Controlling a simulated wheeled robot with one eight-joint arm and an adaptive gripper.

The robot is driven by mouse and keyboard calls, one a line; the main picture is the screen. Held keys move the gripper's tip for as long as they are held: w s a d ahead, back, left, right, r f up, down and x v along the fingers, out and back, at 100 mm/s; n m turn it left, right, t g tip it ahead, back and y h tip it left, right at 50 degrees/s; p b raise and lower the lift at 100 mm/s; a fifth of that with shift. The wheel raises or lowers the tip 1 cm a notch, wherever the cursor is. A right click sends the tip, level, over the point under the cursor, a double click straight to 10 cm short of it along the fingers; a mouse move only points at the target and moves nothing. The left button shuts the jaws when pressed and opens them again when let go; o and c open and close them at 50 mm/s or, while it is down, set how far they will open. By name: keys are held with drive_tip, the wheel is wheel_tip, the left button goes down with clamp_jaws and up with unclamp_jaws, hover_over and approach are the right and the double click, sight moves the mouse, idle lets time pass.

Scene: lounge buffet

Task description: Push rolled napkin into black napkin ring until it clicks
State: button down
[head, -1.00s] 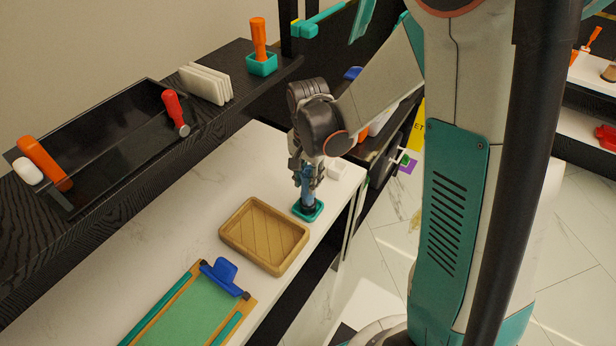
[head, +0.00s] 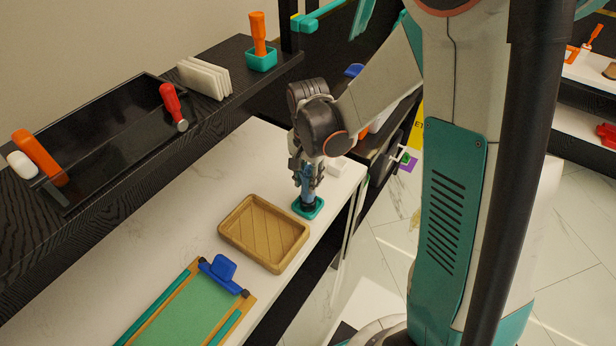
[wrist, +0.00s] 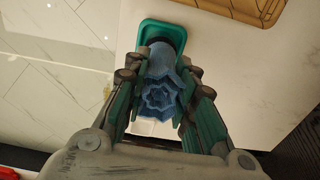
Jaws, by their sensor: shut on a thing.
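The rolled napkin (wrist: 162,88) is blue, with its spiral end facing the wrist camera. My gripper (head: 308,182) is shut on it and holds it upright; its fingers flank the roll in the wrist view (wrist: 160,80). The black napkin ring (head: 307,205) sits in a teal square holder (head: 318,211) near the counter's front edge. The napkin's lower end meets the ring; how deep it sits inside cannot be told. In the wrist view the teal holder (wrist: 146,32) shows beyond the roll, and the ring is mostly hidden behind the napkin.
A wooden tray (head: 230,242) lies left of the holder, close by. A small white block (head: 337,168) stands behind the gripper. A black raised shelf (head: 110,172) runs along the back; the white counter between is clear.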

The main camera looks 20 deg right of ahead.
drive_tip(key=shift+f+b, duration=0.6)
drive_tip(key=shift+f, duration=0.1)
drive_tip(key=c, duration=1.2)
unclamp_jaws()
drive_tip(key=shift+c, duration=0.2)
drive_tip(key=shift+r, duration=0.1)
wheel_tip(320, 180, up, 12)
drive_tip(key=shift+f, duration=0.1)
drive_tip(key=shift+s+r, duration=0.35)
drive_tip(key=shift+r, duration=0.05)
drive_tip(key=s+r+n+t, duration=0.3)
drive_tip(key=s+n, duration=0.2)
drive_tip(key=s, duration=0.2)
drive_tip(key=s+r+n+t, duration=0.3)
drive_tip(key=s+n+t, duration=0.1)
drive_tip(key=s, duration=0.3)
drive_tip(key=shift+s+n, duration=0.15)
drive_tip(key=shift+n, duration=0.75)
